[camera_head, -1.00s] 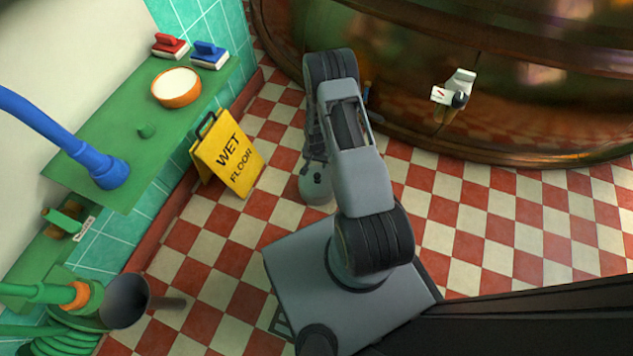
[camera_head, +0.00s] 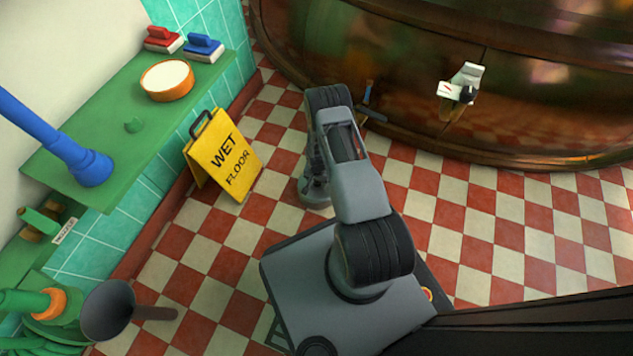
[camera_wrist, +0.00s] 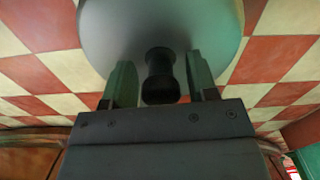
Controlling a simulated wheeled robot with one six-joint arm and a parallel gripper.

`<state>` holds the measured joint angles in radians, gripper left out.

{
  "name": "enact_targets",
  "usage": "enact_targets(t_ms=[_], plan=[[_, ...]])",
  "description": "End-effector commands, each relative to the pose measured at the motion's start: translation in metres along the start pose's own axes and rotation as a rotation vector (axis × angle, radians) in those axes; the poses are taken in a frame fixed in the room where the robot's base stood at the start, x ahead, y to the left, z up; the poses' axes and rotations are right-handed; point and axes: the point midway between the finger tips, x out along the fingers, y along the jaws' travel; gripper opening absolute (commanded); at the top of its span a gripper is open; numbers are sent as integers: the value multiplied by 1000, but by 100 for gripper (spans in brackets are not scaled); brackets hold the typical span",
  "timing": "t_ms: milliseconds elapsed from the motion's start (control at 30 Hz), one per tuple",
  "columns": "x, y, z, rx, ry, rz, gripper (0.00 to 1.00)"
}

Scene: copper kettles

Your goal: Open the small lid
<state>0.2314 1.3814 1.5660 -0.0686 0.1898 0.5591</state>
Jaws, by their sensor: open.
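A pale grey round lid (camera_wrist: 120,30) with a black knob (camera_wrist: 160,75) fills the top middle of the wrist view. My gripper (camera_wrist: 161,78) is open, with one green finger on each side of the knob and visible gaps between. In the head view the grey round piece (camera_head: 313,198) is low on the checkered floor, mostly hidden by my arm and my gripper (camera_head: 316,180). I cannot tell how far the fingers reach down beside the knob.
A large copper kettle (camera_head: 560,100) curves along the back right, with a pale fitting (camera_head: 460,86) on it. A yellow wet-floor sign (camera_head: 224,155) stands left of my arm. A green shelf (camera_head: 110,140) holds brushes and an orange bowl (camera_head: 167,82). Checkered floor on the right is clear.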

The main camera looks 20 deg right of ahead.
Motion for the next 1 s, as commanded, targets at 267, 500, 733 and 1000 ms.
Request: enact_targets(t_ms=[267, 500, 733, 1000], plan=[[0, 0, 0, 0, 0, 0, 53], [0, 0, 0, 0, 0, 0, 30], [0, 0, 0, 0, 0, 0, 8], [0, -2, 3, -2, 0, 0, 0]])
